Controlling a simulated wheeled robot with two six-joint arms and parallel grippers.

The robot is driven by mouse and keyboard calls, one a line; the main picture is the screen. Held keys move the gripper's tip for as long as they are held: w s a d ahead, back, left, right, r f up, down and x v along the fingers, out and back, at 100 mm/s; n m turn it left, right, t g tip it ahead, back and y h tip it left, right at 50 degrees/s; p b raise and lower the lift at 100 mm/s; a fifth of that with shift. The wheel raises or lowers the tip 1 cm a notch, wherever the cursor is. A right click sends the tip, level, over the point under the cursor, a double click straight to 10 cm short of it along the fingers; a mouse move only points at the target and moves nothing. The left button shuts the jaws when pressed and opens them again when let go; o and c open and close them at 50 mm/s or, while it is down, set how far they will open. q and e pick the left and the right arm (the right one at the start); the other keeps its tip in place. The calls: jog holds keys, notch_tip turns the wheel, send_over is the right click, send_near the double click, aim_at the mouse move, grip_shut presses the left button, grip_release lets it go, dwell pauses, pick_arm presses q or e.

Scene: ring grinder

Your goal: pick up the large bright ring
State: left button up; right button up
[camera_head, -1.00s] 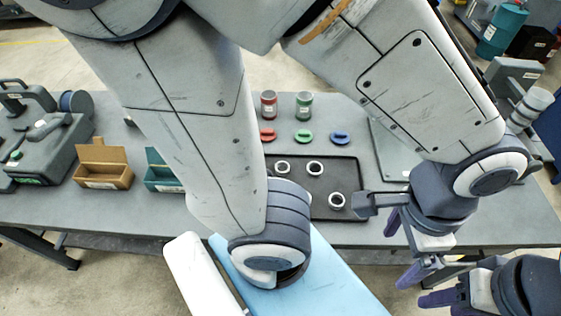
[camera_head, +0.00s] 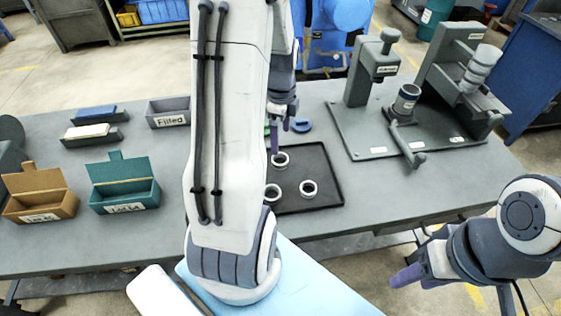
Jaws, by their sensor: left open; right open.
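Three pale metallic rings lie on the black tray: a rear ring (camera_head: 280,159), a front-left ring (camera_head: 273,191) partly beside my arm, and a front-right ring (camera_head: 308,188). I cannot surely tell which is the large bright one; they look alike in size. My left gripper (camera_head: 280,132) is open above the back of the tray, just behind the rear ring, with purple fingers pointing down. It seems to hold nothing. My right gripper (camera_head: 416,256) is open and empty in front of the table's right front edge, away from the rings. My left arm hides the tray's left part.
The black tray (camera_head: 331,182) sits mid-table. A blue piece (camera_head: 302,125) lies behind it. A grinder-like machine (camera_head: 372,68) on a plate stands right. Brown (camera_head: 40,196) and teal (camera_head: 124,186) boxes and a grey bin (camera_head: 168,112) stand left. Bare tabletop lies right of the tray.

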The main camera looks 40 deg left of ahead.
aim_at(279, 163)
pick_arm(q)
notch_tip(279, 163, down, 4)
jog(key=shift+r, duration=0.25)
jog(key=shift+s+f+p, duration=0.2)
jog(key=shift+f+p, duration=0.3)
jog(key=shift+f, duration=2.2)
jog(key=shift+a, duration=0.1)
jog(key=c, duration=1.5)
jog(key=shift+r, duration=0.1)
jog(key=shift+c, duration=0.2)
